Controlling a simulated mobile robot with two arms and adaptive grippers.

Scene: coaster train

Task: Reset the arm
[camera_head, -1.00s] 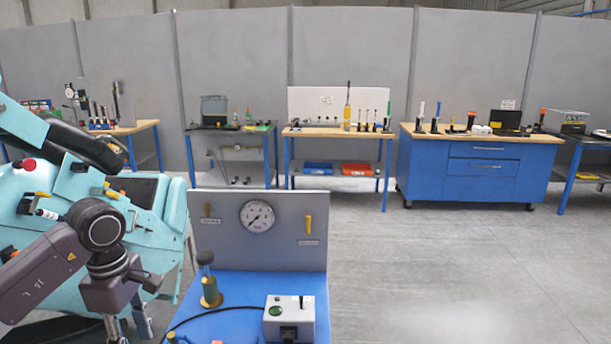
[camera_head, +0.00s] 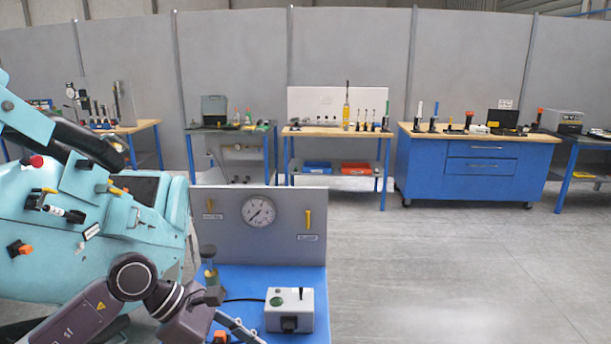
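My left arm comes in from the lower left, dark with a round joint. Its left gripper (camera_head: 240,328) is low over the left part of the blue bench top (camera_head: 245,285), partly cut off by the bottom edge. I cannot tell whether its fingers are open or shut, or whether it touches anything. The brass post with a dark knob (camera_head: 209,264) stands just behind the wrist, its lower part hidden. The grey box with a green button and black lever (camera_head: 289,309) is to the gripper's right, apart from it. My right gripper is not in view.
A grey upright panel with a round gauge (camera_head: 258,211) and yellow handles backs the bench. A turquoise machine (camera_head: 70,250) fills the left side. Tool tables and a blue drawer cabinet (camera_head: 478,165) stand along the far wall. The floor at right is clear.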

